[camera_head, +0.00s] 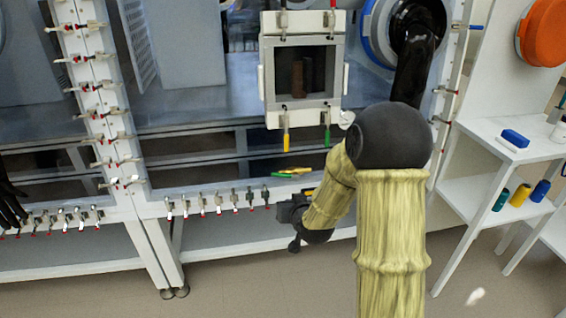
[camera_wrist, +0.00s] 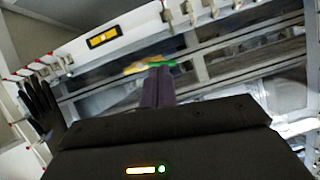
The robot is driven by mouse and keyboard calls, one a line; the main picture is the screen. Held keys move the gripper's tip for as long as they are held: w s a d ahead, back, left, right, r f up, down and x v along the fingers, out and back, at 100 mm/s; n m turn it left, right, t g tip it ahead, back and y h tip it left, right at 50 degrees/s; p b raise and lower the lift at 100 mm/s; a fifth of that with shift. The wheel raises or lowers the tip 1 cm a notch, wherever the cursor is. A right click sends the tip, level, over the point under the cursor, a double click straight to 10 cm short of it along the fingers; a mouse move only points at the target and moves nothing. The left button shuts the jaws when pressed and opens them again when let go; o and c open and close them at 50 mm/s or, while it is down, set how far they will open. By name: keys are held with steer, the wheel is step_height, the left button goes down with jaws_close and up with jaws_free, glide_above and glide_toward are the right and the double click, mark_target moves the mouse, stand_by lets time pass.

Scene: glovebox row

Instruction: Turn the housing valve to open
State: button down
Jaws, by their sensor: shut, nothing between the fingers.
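A small yellow-and-green handle (camera_head: 294,171), which looks like the valve, lies along the lower frame of the clear-fronted housing in the head view. It also shows in the wrist view (camera_wrist: 148,66), just beyond my fingertips. My gripper (camera_wrist: 158,75) is shut and empty, its dark fingers together and pointing towards the handle. The fingertips overlap the handle's lower edge in the wrist view; I cannot tell whether they touch. In the head view my forearm hides part of the gripper, and its dark body shows below and near the handle.
A white-framed box (camera_head: 342,82) with yellow and green latches is on the housing front. Toggle clamps (camera_head: 218,203) line the lower rail. A black glove (camera_wrist: 42,105) hangs at left. A white shelf (camera_head: 487,200) with bottles stands at right. The floor (camera_head: 250,285) in front is clear.

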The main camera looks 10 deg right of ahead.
steer(key=w+d+r+m+t+p, duration=0.1)
steer(key=w+r+t+p, duration=0.1)
steer(key=w+r+t, duration=0.2)
steer(key=shift+w+d+r+m+h+p, duration=0.3)
steer(key=shift+w+d+r+m, duration=0.1)
steer(key=shift+w+r, duration=0.1)
steer(key=shift+w, duration=0.1)
glide_above(285, 176)
steer(key=s, duration=0.2)
steer(key=f, duration=0.3)
steer(key=a+f, duration=0.1)
steer(key=f, duration=0.1)
steer(key=shift+f+b, duration=0.25)
steer(key=shift+b, duration=0.15)
